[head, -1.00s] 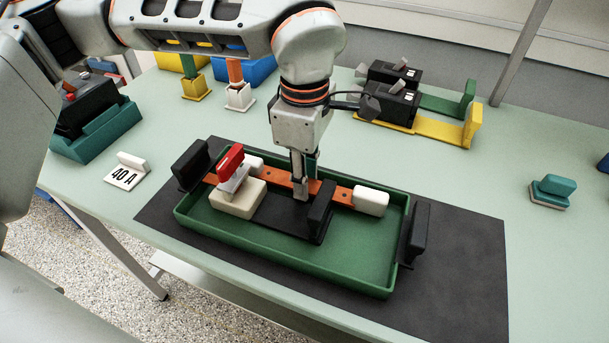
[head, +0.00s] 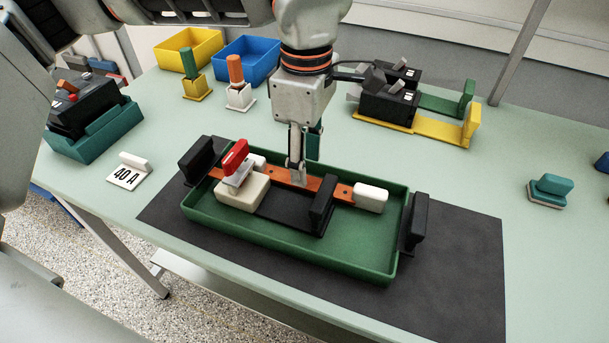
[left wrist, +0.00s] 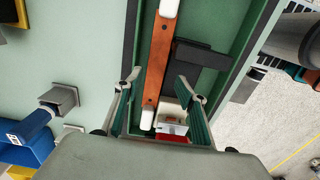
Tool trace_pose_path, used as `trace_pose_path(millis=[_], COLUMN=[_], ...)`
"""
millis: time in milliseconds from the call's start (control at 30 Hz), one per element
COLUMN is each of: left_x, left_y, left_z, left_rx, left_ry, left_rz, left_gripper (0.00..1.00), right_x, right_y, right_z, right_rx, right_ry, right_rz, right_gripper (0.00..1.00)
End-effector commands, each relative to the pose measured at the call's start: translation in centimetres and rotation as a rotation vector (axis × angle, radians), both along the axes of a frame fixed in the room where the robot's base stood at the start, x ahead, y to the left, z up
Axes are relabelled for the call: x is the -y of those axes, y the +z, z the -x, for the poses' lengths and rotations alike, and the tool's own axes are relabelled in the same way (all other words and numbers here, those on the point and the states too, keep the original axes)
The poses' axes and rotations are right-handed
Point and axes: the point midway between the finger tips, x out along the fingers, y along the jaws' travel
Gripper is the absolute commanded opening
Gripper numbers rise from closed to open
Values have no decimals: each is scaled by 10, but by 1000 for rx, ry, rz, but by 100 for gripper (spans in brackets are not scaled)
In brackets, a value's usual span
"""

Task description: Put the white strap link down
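The strap link is an orange bar (head: 325,187) with white end pieces, one of them at the right end (head: 370,198). It lies along the back side of the green tray (head: 300,258); whether it touches the tray floor is hard to tell. The left wrist view shows the bar (left wrist: 158,60) running between my fingers. My left gripper (head: 298,180) is above the bar's middle. Its two fingers (left wrist: 158,80) are spread wide, one on each side of the bar, with gaps visible. My right gripper is out of view.
The tray also holds a beige block (head: 242,192) with a red-handled piece (head: 235,157) and a black upright piece (head: 321,205). Black handles flank the tray on a dark mat (head: 460,260). Black breakers on yellow and green bases (head: 430,130) stand behind right. A 40 A sign (head: 127,176) stands left.

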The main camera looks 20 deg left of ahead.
Motion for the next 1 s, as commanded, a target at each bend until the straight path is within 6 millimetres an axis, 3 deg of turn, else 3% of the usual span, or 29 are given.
trace_pose_path(millis=[33,200,400,1000], left_x=[0,1,0,0], left_y=[17,49,71,75], left_z=[-1,0,0,0], left_rx=[10,8,4,1], left_ry=[2,1,1,-1], left_rz=[1,1,1,1], left_gripper=[40,40,40,40], right_x=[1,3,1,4], right_y=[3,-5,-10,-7], right_z=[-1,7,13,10], right_rx=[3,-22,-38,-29], right_ry=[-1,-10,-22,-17], right_rz=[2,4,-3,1], right_gripper=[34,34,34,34])
